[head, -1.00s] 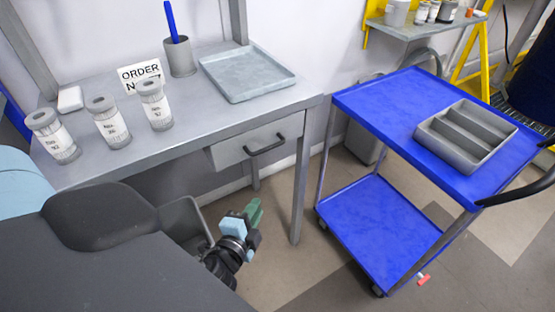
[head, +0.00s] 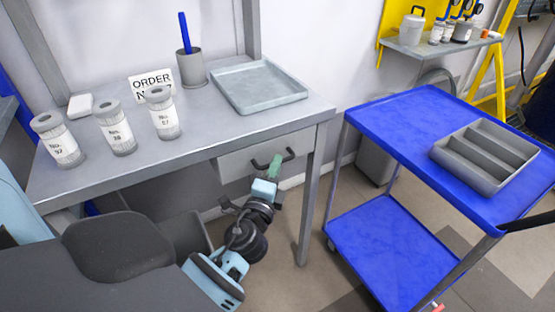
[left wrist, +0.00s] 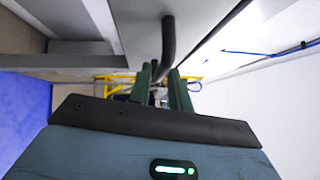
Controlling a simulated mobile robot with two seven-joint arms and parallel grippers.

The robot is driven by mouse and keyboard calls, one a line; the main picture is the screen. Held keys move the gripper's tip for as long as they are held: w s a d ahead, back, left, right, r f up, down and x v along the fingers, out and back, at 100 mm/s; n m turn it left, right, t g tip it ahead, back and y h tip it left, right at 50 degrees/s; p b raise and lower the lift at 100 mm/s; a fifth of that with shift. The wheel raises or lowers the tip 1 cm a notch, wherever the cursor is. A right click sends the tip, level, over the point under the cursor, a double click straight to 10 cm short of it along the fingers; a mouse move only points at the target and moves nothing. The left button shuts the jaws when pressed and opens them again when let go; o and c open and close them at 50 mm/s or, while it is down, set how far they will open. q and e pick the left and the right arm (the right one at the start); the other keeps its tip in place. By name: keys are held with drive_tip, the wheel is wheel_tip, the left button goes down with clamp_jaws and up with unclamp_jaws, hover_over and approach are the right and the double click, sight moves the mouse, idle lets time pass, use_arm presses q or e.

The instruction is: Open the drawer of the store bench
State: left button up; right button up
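The store bench (head: 105,180) is a grey metal table on the left of the head view. Its drawer (head: 234,168) sits under the top, with its front close beneath the edge and seemingly shut. The dark bar handle (head: 289,154) is partly hidden by my left gripper (head: 274,168). In the left wrist view, the green fingers of the left gripper (left wrist: 163,88) stand apart, and the handle (left wrist: 168,38) runs down into the gap between them. I cannot tell whether they touch it. My right gripper is in neither view.
On the bench stand several labelled jars (head: 115,130), a pen cup (head: 191,68), an order card (head: 152,84) and a grey tray (head: 260,102). A blue cart (head: 385,118) with a divided grey bin (head: 455,160) stands to the right. Floor shows between bench and cart.

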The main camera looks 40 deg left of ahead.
use_arm(q)
drive_tip(key=shift+x, duration=1.2)
clamp_jaws()
